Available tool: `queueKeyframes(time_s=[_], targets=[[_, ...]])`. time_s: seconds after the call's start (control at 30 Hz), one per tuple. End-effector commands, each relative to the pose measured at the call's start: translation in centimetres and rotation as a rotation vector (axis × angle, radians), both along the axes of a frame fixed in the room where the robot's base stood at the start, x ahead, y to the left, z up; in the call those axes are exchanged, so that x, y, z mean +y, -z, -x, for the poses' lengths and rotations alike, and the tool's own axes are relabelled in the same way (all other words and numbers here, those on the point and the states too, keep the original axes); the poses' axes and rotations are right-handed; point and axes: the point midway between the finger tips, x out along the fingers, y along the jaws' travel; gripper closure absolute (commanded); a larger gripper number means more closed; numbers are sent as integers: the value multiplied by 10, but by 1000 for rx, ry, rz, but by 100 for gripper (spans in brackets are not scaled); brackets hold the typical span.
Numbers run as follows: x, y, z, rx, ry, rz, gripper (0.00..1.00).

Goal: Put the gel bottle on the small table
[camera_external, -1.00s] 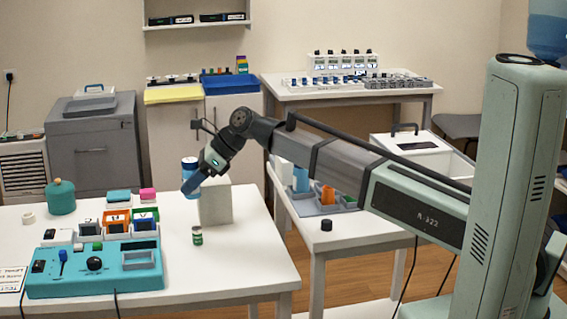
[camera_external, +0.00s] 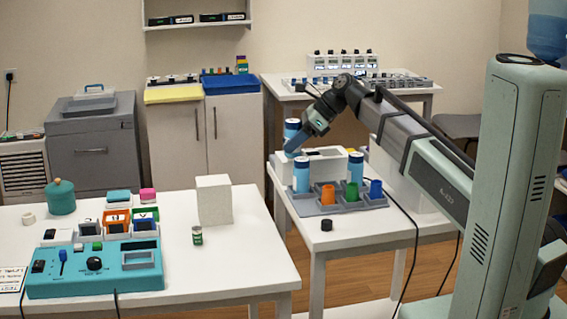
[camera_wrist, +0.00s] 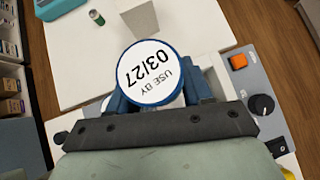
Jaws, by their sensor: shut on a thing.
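My gripper (camera_external: 296,145) is shut on a blue and white bottle (camera_external: 291,127), likely the gel bottle, and holds it upright at the left side of the right table (camera_external: 400,224). In the wrist view its round white top (camera_wrist: 152,72) reads "USE BY 03/27" and sits between my blue fingers. The bottle's lower part is hidden by my fingers. I cannot tell how far its base is above the surface. The right white table is narrower than the left one; I cannot tell which table the name "small table" means.
The left table (camera_external: 245,262) carries a white box (camera_external: 214,200) and small green jar (camera_external: 197,236).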

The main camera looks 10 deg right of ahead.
Motion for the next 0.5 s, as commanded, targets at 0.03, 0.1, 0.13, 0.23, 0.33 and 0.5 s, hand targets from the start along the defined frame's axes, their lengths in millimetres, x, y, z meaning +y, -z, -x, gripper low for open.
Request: queueKeyframes(time_s=[0.03,0.1,0.13,0.23,0.33,0.5], targets=[[-17,-2,0,0,7,-1,89],[-38,-6,0,-1,11,-1,89],[-46,-7,0,-1,12,0,89],[-77,-12,2,-1,18,-1,89],[-106,-16,5,-1,22,-1,89],[-155,-24,13,-1,30,0,89]])
